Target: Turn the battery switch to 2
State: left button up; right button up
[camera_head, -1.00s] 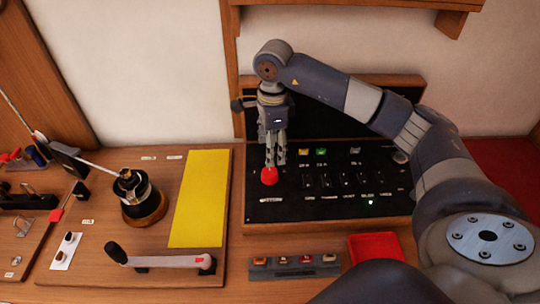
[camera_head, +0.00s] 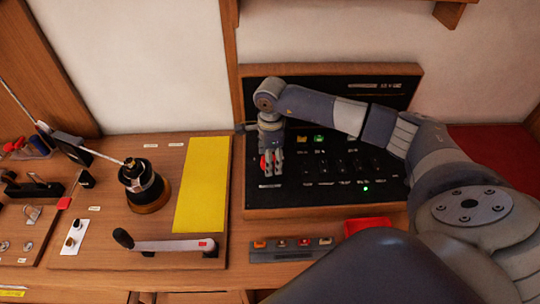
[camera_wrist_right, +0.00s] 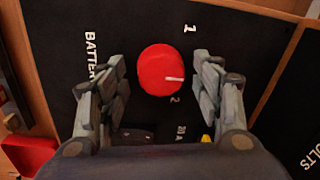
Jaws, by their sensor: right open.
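The battery switch is a round red knob (camera_wrist_right: 161,70) on the black panel. It shows in red between the fingers in the head view (camera_head: 265,163). Its white pointer line faces right in the wrist view, between the printed 1 at upper right and the 2 just below. My right gripper (camera_head: 271,170) is at the knob. In the wrist view its open fingers (camera_wrist_right: 160,90) stand on either side of the knob, with a visible gap on each side. My left gripper is not in view.
A row of small black switches (camera_head: 338,168) and a green light (camera_head: 365,188) lie right of the knob. A red tray (camera_head: 367,226) sits in front of the panel. A winch (camera_head: 146,186), a yellow pad (camera_head: 203,185) and a crank handle (camera_head: 165,245) are to the left.

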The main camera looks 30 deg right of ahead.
jog(key=shift+w, duration=0.1)
jog(key=c, duration=1)
jog(key=shift+c, duration=0.3)
jog(key=shift+f+m+b, duration=0.15)
jog(key=shift+m+b, duration=0.85)
jog(key=shift+m, duration=0.2)
jog(key=m+b, duration=0.2)
jog(key=m, duration=0.1)
jog(key=shift+m, duration=0.3)
jog(key=m+b, duration=0.1)
jog(key=m, duration=0.2)
jog(key=shift+a+g+b, duration=0.1)
jog(key=shift+g+b, duration=0.2)
jog(key=shift+b, duration=0.1)
pick_arm(q)
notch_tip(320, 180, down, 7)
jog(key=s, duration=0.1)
jog(key=shift+b, duration=0.45)
pick_arm(e)
jog(key=shift+r+m, duration=0.2)
jog(key=shift+m, duration=1.3)
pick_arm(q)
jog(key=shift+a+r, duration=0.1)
